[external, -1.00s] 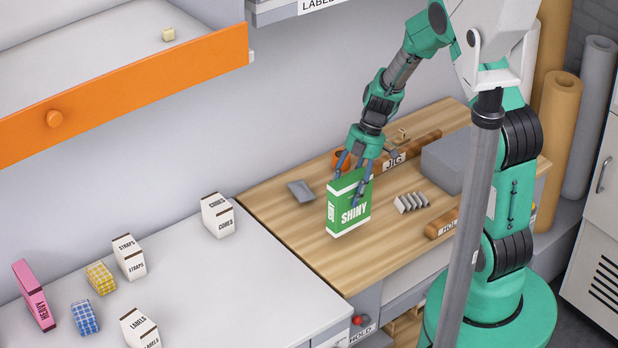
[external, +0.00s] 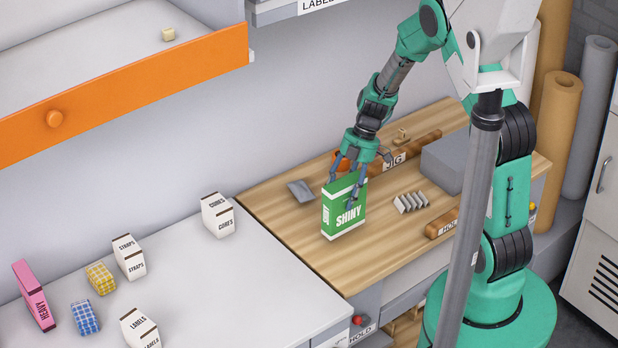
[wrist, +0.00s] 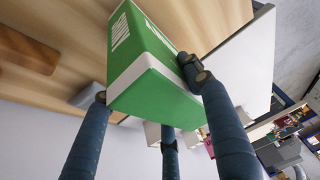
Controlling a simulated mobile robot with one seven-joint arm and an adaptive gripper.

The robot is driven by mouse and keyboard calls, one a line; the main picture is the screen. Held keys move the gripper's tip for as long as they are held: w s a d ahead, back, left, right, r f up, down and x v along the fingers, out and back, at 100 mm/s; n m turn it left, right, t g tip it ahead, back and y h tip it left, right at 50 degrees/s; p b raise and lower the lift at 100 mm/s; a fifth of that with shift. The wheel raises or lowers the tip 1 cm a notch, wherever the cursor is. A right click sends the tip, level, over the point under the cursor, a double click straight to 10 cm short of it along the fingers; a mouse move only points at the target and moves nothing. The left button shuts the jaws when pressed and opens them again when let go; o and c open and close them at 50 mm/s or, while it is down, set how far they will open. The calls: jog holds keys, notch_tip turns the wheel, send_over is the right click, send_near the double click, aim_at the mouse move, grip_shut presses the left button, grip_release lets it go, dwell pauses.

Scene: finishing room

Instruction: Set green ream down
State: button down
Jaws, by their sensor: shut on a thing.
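The green ream (external: 343,210), a green and white pack marked SHINY, stands upright at the wooden worktop (external: 275,222). My gripper (external: 352,183) is above it with its fingers down around its upper part, shut on it. In the wrist view the green ream (wrist: 155,75) sits between my gripper's blue fingers (wrist: 165,100), with fingers on both sides. Whether its bottom edge touches the wood or hangs just above it, I cannot tell.
A grey tray (external: 301,191) lies left of the ream, and several grey pieces (external: 411,202) lie to its right. A wooden bar marked JIG (external: 415,150) and an orange cup (external: 340,160) are behind. A white counter (external: 195,285) with several boxes adjoins at left.

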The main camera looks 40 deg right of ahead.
jog(key=shift+f, duration=0.6)
jog(key=c, duration=0.8)
grip_release()
jog(key=p+v, duration=0.1)
jog(key=v, duration=1.1)
